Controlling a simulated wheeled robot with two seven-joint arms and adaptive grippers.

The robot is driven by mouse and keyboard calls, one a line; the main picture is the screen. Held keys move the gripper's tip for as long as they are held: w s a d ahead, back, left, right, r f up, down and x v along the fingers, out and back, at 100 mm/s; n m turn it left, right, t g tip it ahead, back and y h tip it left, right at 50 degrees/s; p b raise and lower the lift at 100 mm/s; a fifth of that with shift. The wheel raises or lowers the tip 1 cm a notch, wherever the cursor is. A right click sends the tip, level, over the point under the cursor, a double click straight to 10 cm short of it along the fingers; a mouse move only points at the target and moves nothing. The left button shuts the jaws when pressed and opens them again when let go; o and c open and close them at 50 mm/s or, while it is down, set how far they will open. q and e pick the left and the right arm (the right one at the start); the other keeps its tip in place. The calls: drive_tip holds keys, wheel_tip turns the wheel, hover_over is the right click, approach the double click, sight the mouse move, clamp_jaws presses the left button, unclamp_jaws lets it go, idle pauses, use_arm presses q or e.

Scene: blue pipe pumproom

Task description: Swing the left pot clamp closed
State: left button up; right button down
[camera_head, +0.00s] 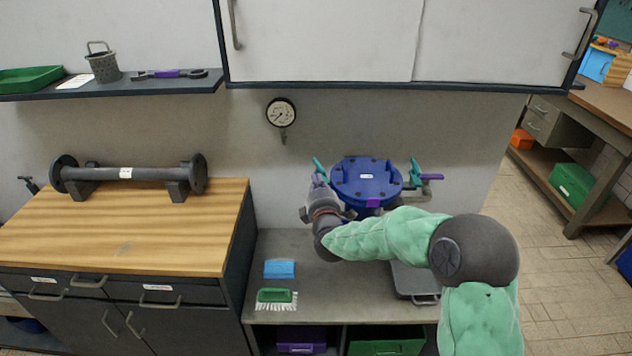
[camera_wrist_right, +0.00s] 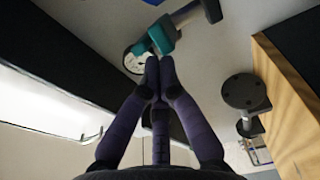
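The blue pot (camera_head: 362,182) with a bolted round lid stands on the grey counter against the wall. The left pot clamp (camera_head: 318,165) is a teal piece rising at the pot's left side; in the right wrist view its teal part (camera_wrist_right: 161,33) lies just beyond my fingertips. My right gripper (camera_head: 320,182) is beside the pot's left edge, pointing up at this clamp. Its purple fingers (camera_wrist_right: 159,66) meet at the tips with nothing visible between them. Whether they touch the clamp I cannot tell. The right clamp (camera_head: 415,172) is teal with a purple handle. My left gripper is out of view.
A pressure gauge (camera_head: 281,113) hangs on the wall behind. A blue sponge (camera_head: 279,269) and a green brush (camera_head: 275,297) lie on the counter left of my arm. Wall cabinets (camera_head: 400,40) overhang above. A wooden worktop (camera_head: 120,235) with a flanged pipe (camera_head: 128,173) is at left.

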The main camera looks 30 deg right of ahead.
sight(328, 181)
drive_tip(key=shift+s+d, duration=0.35)
drive_tip(key=shift+d, duration=0.2)
idle(0.4)
drive_tip(key=shift+s+d, duration=0.25)
drive_tip(key=shift+d, duration=0.6)
drive_tip(key=shift+f, duration=0.15)
